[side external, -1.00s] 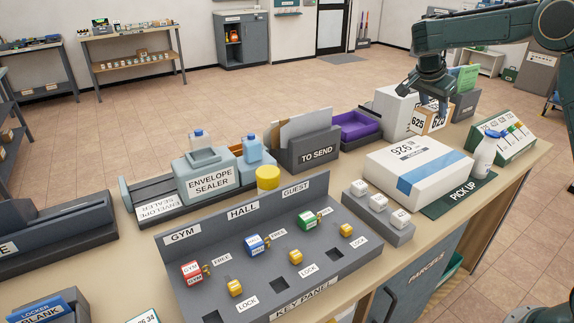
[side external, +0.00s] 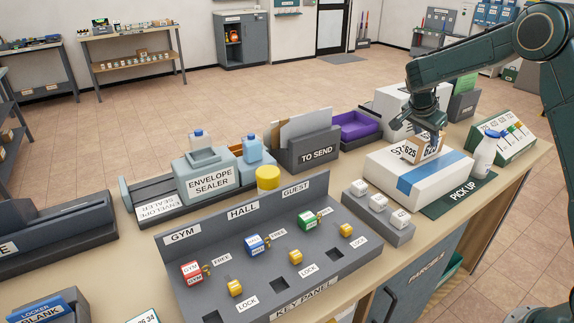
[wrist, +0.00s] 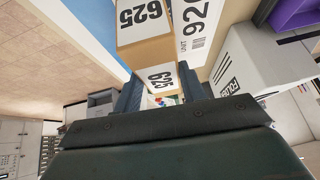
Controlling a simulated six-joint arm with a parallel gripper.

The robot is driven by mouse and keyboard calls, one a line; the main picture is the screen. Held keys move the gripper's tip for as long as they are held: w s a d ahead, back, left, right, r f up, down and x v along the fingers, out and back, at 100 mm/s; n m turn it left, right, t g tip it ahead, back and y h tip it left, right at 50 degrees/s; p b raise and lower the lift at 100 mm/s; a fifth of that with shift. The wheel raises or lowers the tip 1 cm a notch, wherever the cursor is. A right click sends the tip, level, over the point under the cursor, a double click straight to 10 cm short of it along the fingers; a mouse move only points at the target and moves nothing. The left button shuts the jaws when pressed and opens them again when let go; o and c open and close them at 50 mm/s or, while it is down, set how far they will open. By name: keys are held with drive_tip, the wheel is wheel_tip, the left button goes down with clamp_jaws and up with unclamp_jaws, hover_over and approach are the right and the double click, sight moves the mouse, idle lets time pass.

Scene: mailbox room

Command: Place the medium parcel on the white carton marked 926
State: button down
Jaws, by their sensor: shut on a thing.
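The medium parcel (side external: 424,149) is a small brown box with white 625 labels. My gripper (side external: 430,134) is shut on it from above, over the far part of the white carton. The white carton (side external: 403,187) marked 926 has a blue band and lies on the green PICK UP mat (side external: 456,201). The parcel hides part of the carton's top label. Whether the parcel touches the carton or hovers just above it, I cannot tell. In the wrist view the parcel (wrist: 145,45) shows between my fingers, with the carton's 926 label (wrist: 195,28) beside it.
A white box (side external: 385,101) stands behind the carton. A white bottle with a blue cap (side external: 485,158) stands right of it. The key panel (side external: 262,250) and TO SEND holder (side external: 311,151) are further left.

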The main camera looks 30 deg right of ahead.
drive_tip(key=shift+f, duration=0.25)
drive_tip(key=shift+f, duration=0.15)
drive_tip(key=c, duration=0.8)
unclamp_jaws()
drive_tip(key=v, duration=1.2)
